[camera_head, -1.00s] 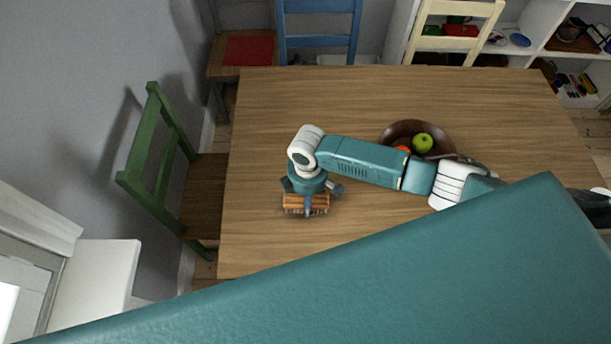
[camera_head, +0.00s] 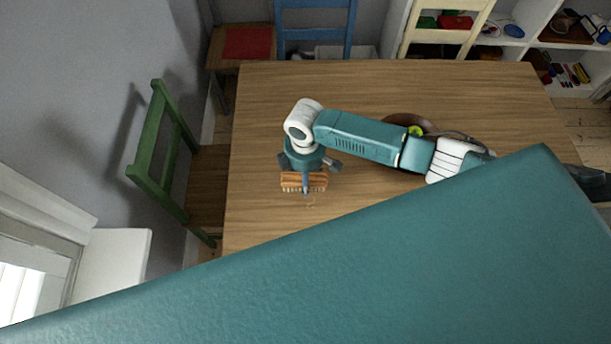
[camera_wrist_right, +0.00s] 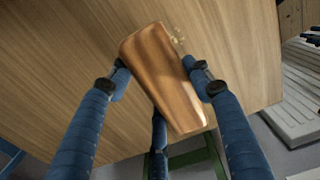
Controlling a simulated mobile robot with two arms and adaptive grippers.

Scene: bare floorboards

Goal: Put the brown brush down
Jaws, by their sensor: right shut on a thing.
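The brown brush (camera_head: 303,179) has a wooden back and pale bristles that point down. My right gripper (camera_head: 305,184) is shut on it, over the left part of the wooden table (camera_head: 262,110). In the right wrist view the brush's smooth brown back (camera_wrist_right: 163,75) sits between the blue fingers of my right gripper (camera_wrist_right: 165,85), with the tabletop behind it. I cannot tell how large the gap between bristles and table is. My left gripper is not in view.
A dark bowl (camera_head: 391,121) with a green apple (camera_head: 416,130) is partly hidden behind my right arm. Faint small marks (camera_head: 311,202) show on the table just below the brush. A green chair (camera_head: 150,150) stands at the left. The table's left and back are clear.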

